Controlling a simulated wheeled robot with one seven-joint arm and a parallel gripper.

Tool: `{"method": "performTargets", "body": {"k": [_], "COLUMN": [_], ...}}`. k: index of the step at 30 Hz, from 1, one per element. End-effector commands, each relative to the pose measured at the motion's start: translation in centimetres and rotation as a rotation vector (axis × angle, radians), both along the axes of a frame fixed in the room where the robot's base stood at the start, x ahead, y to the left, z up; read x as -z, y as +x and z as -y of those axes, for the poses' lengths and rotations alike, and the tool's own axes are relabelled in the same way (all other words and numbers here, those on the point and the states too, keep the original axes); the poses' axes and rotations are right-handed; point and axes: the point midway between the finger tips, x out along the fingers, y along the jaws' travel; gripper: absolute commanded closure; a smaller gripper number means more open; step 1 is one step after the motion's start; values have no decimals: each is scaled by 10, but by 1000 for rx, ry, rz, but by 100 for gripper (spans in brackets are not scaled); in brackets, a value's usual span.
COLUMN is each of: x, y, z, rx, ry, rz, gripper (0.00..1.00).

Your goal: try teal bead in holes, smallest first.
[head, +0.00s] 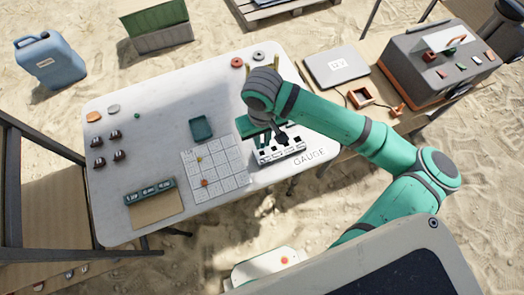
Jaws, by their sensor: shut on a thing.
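The white gauge block (268,157) with a row of dark holes stands near the table's right front, beside the printed word GAUGE. My gripper (284,141) points down at the block, over the middle to right part of its row. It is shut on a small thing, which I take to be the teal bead. The bead itself is too small and too hidden to make out, and I cannot tell whether it touches a hole. A small green bead-like thing (137,115) lies alone on the left of the table.
On the white table (150,150) lie a white grid sheet (226,183) with small beads, a green tray (201,128), a labelled green block (150,191) and several dark domed things (98,162). A green item (250,126) lies behind the gauge. The table's left middle is mostly clear.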

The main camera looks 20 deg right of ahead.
Motion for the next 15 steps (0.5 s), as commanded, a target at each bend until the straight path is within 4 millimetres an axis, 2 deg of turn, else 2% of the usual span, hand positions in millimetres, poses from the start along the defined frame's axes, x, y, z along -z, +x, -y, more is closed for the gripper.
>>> {"method": "performTargets", "body": {"k": [9,15], "x": [0,1], "y": [0,1], "z": [1,10], "rx": [-1,-11], "ry": [-2,-7], "rz": [0,-1], "gripper": [100,100]}}
